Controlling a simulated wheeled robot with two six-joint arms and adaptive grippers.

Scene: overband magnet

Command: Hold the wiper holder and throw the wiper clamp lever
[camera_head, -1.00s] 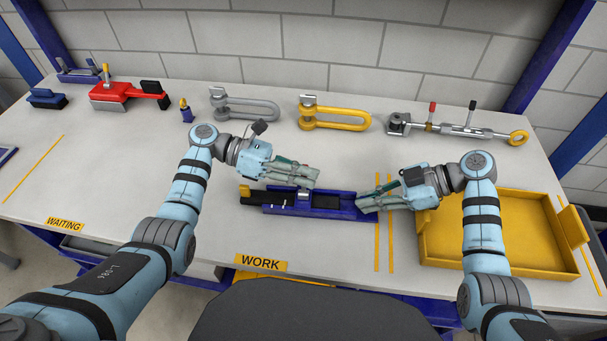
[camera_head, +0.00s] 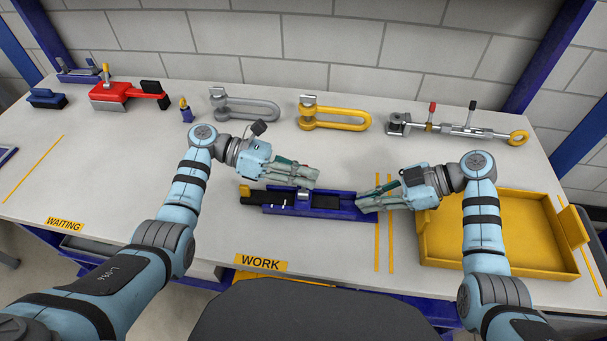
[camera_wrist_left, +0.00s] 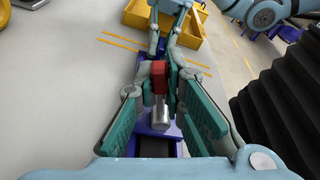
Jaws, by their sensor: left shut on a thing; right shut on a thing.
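The blue wiper holder (camera_head: 349,212) lies on the bench above the WORK label, with a black strip in its channel and a yellow and black block at its left end. My left gripper (camera_head: 310,178) is over the middle of the holder. In the left wrist view its fingers (camera_wrist_left: 162,95) are closed around the clamp lever, whose red grip (camera_wrist_left: 159,76) and metal stem (camera_wrist_left: 160,115) show between the pads. My right gripper (camera_head: 362,206) is shut on the right end of the holder. The exact contact at both fingertips is partly hidden.
A yellow tray (camera_head: 507,265) stands right of the holder, under my right arm. Behind are a grey shackle (camera_head: 245,108), a yellow shackle (camera_head: 335,118), a metal turnbuckle (camera_head: 465,130) and a red tool (camera_head: 118,97). The bench near the WAITING label (camera_head: 65,224) is clear.

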